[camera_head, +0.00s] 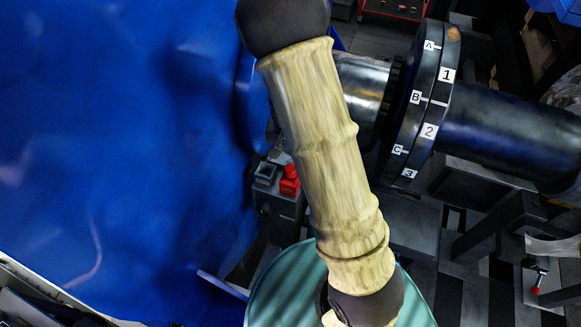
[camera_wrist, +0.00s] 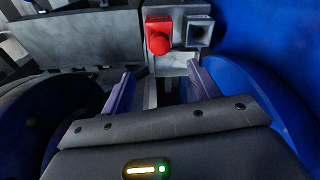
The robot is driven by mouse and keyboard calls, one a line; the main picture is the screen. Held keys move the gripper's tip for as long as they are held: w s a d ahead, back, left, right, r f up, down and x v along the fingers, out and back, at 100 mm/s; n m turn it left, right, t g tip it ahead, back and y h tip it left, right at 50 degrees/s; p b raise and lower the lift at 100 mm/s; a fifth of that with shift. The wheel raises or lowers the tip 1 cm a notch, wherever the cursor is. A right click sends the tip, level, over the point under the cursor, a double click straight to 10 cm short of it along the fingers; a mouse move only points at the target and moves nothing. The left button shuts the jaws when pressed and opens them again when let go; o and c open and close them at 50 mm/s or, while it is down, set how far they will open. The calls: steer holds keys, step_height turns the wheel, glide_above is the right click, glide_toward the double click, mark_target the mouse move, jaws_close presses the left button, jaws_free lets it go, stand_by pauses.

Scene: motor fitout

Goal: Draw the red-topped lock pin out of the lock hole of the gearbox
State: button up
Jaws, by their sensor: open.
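The red-topped lock pin (camera_head: 289,182) sits in a grey block (camera_head: 280,198) beside the big blue housing. In the wrist view its red top (camera_wrist: 158,36) shows a square part and a round knob; its shank is hidden. A grey square socket, open and dark inside, is beside it (camera_wrist: 198,33). My gripper (camera_wrist: 161,72) is open and empty, its two purple fingers apart. The red top lies beyond the fingertips in the wrist view, between their lines and not touched. In the head view my arm hides the gripper.
The blue housing (camera_head: 120,140) fills the left. A dark flange (camera_head: 408,120) marked A, B, C and 1, 2, 3 joins a shaft at the right. A small red-tipped part (camera_head: 536,291) is at lower right. A teal round surface (camera_head: 285,290) lies below my arm.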

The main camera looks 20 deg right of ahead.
mark_target(291, 177)
steer(key=f, duration=0.4)
steer(key=w+f, duration=0.1)
steer(key=f, duration=0.8)
steer(key=shift+w+d+f, duration=0.25)
steer(key=shift+d+f, duration=0.1)
steer(key=shift+f, duration=0.05)
steer(key=shift+c, duration=0.2)
steer(key=shift+r, duration=0.1)
steer(key=c, duration=1.1)
